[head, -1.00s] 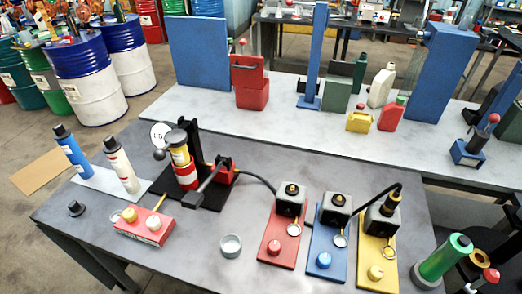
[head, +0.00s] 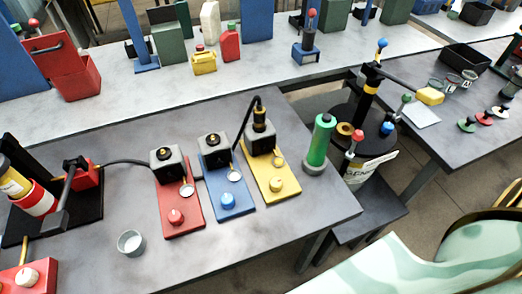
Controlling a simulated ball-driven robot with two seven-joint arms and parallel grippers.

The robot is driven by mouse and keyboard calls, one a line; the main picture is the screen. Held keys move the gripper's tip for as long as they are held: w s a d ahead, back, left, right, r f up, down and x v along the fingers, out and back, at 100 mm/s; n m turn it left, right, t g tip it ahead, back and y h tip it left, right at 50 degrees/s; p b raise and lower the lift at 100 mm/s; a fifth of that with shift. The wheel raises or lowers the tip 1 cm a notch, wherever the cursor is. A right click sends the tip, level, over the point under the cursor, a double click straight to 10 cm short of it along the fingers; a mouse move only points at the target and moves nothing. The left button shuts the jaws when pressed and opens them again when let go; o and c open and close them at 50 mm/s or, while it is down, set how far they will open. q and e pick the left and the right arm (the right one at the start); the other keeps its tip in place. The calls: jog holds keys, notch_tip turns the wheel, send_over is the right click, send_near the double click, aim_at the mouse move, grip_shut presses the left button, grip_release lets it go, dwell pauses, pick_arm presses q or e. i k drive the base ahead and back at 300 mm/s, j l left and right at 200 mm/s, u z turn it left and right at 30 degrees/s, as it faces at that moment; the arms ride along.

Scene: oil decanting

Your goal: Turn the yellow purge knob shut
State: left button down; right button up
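The yellow purge knob (head: 277,184) is a small round pale-yellow knob on the front end of a yellow plate (head: 289,193). A dark pump block (head: 260,138) stands at the back of that plate, with a black hose on top. A ring-shaped tag (head: 278,161) hangs in front of the block. Nothing touches the knob. I cannot tell from this distance whether the knob is open or shut. Neither of my grippers shows in the head view.
A blue plate with a blue knob (head: 228,199) and a red plate with a red knob (head: 176,217) sit to the left. A green cylinder (head: 321,141) stands close on the right. A metal cup (head: 131,243) stands front left. The bench is bare in front of the plates.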

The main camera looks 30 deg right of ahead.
aim_at(276, 184)
jog(key=z, duration=0.95)
jog(key=k+j+z, duration=0.15)
jog(key=z, duration=0.15)
jog(key=k+z, duration=0.15)
jog(key=z, duration=0.15)
